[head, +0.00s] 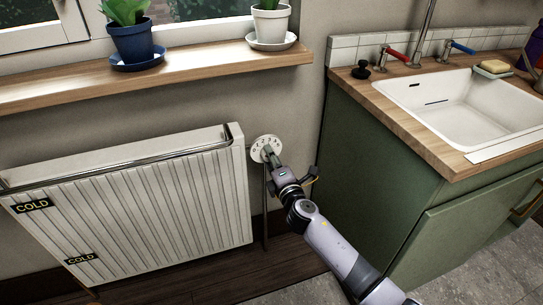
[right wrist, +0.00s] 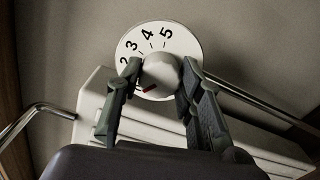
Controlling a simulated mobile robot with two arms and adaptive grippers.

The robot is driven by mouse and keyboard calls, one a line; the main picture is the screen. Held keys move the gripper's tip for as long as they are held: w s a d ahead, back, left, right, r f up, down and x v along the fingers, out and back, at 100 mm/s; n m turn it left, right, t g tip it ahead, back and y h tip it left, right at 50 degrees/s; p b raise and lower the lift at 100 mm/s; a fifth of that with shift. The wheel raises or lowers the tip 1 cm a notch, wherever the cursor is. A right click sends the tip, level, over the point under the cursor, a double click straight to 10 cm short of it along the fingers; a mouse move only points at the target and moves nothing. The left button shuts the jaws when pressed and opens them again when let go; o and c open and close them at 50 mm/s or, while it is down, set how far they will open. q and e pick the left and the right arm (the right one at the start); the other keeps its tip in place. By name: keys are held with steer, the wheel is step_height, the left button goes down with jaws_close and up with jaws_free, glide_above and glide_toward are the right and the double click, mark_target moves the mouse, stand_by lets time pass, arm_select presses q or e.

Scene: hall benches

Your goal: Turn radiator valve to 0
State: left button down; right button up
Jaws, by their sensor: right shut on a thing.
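The radiator valve is a round white dial (head: 261,141) on the wall at the right end of the white radiator (head: 130,200). In the right wrist view its plate shows the numbers 2 to 5, and a pale knob (right wrist: 161,74) stands at its centre. A red mark (right wrist: 149,89) is on the lower left of the knob. The plate beside the mark is hidden by a finger, so I cannot tell which number it faces. My right gripper (head: 268,154) is shut on the knob, one finger on each side. My left gripper is not in view.
A wooden sill (head: 160,70) with a blue pot (head: 133,42) and a white pot (head: 270,24) juts out above the radiator. A green sink cabinet (head: 375,170) stands close on the right. A thin pipe (head: 265,215) runs down below the dial.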

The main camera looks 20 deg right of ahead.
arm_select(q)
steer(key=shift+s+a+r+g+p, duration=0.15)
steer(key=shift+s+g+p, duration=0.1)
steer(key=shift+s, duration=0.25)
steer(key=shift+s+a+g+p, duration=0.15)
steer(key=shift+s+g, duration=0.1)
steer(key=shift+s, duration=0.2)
arm_select(e)
steer(key=shift+n, duration=1.7)
steer(key=o, duration=1.2)
steer(key=shift+c, duration=0.2)
steer(key=s, duration=1.2)
steer(key=shift+d, duration=0.2)
